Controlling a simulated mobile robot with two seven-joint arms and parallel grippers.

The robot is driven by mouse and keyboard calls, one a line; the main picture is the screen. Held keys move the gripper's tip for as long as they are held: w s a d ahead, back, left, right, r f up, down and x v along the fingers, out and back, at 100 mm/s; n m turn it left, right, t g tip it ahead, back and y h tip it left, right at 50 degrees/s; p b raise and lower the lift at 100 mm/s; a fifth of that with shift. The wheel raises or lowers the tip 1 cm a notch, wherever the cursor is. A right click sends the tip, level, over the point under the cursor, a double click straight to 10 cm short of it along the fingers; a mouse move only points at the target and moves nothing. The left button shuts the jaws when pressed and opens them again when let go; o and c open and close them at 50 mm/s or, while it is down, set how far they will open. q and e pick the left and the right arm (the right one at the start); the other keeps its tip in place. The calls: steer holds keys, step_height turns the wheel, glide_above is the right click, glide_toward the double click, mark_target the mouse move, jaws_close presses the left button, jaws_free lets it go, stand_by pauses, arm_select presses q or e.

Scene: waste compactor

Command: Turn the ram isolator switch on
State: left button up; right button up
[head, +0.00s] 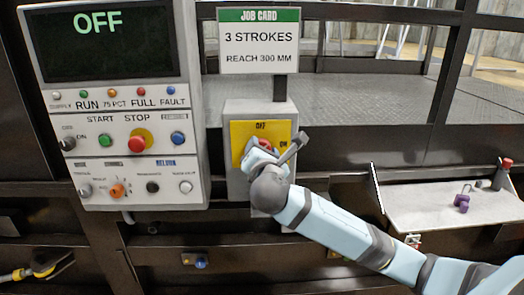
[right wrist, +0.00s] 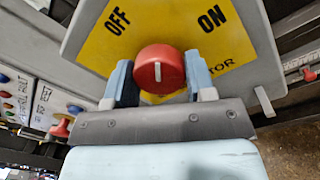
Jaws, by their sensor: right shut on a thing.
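The ram isolator switch is a red round knob (head: 265,143) on a yellow plate (head: 242,131) on a grey box, right of the control panel. OFF is printed at the plate's top and ON at its right. My right gripper (right wrist: 160,84) is shut on the red knob (right wrist: 158,64), one finger on each side. In the right wrist view, the knob's white mark points up, between the OFF and ON labels. In the head view my right gripper and wrist partly cover the knob and the plate's lower part. My left gripper is not in view.
The control panel (head: 128,196) stands left, its screen (head: 100,50) reading OFF, with buttons and small knobs below. A job card (head: 258,42) reads 3 strokes, reach 300 mm. A shelf (head: 420,205) at right holds a purple padlock (head: 462,203) and a red-topped item (head: 502,174).

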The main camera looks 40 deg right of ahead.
steer(key=m, duration=0.6)
steer(key=shift+f+b, duration=0.1)
steer(key=shift+b, duration=0.25)
steer(key=shift+m+h, duration=0.3)
steer(key=shift+m, duration=1.6)
steer(key=o, duration=0.9)
steer(key=shift+a, duration=0.1)
steer(key=b+v, duration=0.2)
steer(key=v, duration=1.1)
steer(key=shift+s+a+b, duration=0.2)
steer(key=shift+s+b, duration=0.15)
